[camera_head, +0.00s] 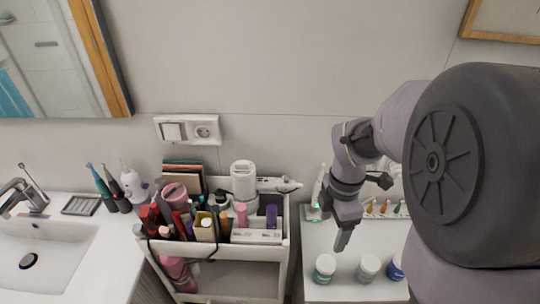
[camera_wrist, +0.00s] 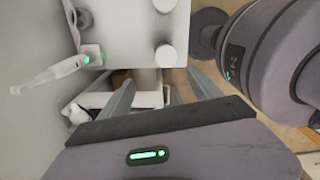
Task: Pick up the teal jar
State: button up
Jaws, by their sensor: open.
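The teal jar (camera_head: 325,268), with a white lid and a teal band, stands upright on the white top at the right, leftmost in a row of jars. My gripper (camera_head: 342,240) hangs above that top, a little up and right of the teal jar in the head view, apart from it. In the wrist view my gripper (camera_wrist: 160,78) has its two fingers spread, with nothing held between them. A round white-lidded jar (camera_wrist: 165,56) shows just beyond the fingertips there; I cannot tell its colour band.
A grey-white jar (camera_head: 368,268) and a blue jar (camera_head: 396,267) stand right of the teal jar. A white electric toothbrush (camera_wrist: 50,75) stands by the wall behind. The crowded cosmetics cart (camera_head: 262,250) is to the left, the sink (camera_head: 50,250) farther left.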

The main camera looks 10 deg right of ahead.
aim_at(328, 263)
jog(key=f+b, duration=0.1)
jog(key=f, duration=0.3)
jog(key=s+f+b, duration=0.1)
jog(key=f+b, duration=0.1)
jog(key=f, duration=0.2)
jog(key=f+b, duration=0.2)
jog(key=f, duration=0.2)
jog(key=shift+s+d, duration=0.2)
jog(key=shift+s, duration=0.2)
jog(key=f+b, duration=0.1)
jog(key=f, duration=0.1)
jog(key=f+b, duration=0.2)
jog(key=f, duration=0.1)
jog(key=shift+a+f, duration=0.2)
jog(key=shift+f, duration=0.15)
jog(key=shift+w+r, duration=0.1)
